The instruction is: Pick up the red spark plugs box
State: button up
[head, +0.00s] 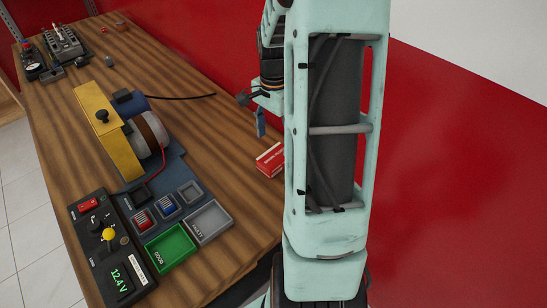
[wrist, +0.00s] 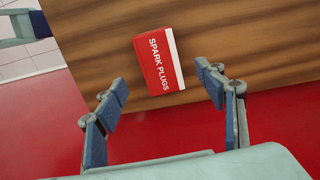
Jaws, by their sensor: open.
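The red spark plugs box (head: 271,160) lies on the wooden workbench, just left of my arm in the head view, which hides its right part. In the wrist view the box (wrist: 158,60) shows whole, red with a white band and the words SPARK PLUGS. My gripper (wrist: 160,84) is open and empty, its two blue-padded fingers apart. The box lies between and beyond the fingertips, and nothing touches it.
On the workbench (head: 185,70), an engine trainer with a yellow plate (head: 105,130) stands left of the box. A green tray (head: 170,248), a grey tray (head: 208,222) and a control panel (head: 108,245) sit nearer. A red wall (head: 215,45) runs along the bench's far edge.

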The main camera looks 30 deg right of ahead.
aim_at(275, 155)
notch_tip(275, 155, down, 8)
jog(key=shift+d+f+p, duration=0.15)
jog(key=shift+f+p, duration=0.1)
jog(key=shift+p, duration=0.05)
jog(key=shift+c, duration=0.5)
jog(key=c, duration=1.2)
jog(key=shift+c, duration=0.6)
jog(key=shift+r, duration=0.2)
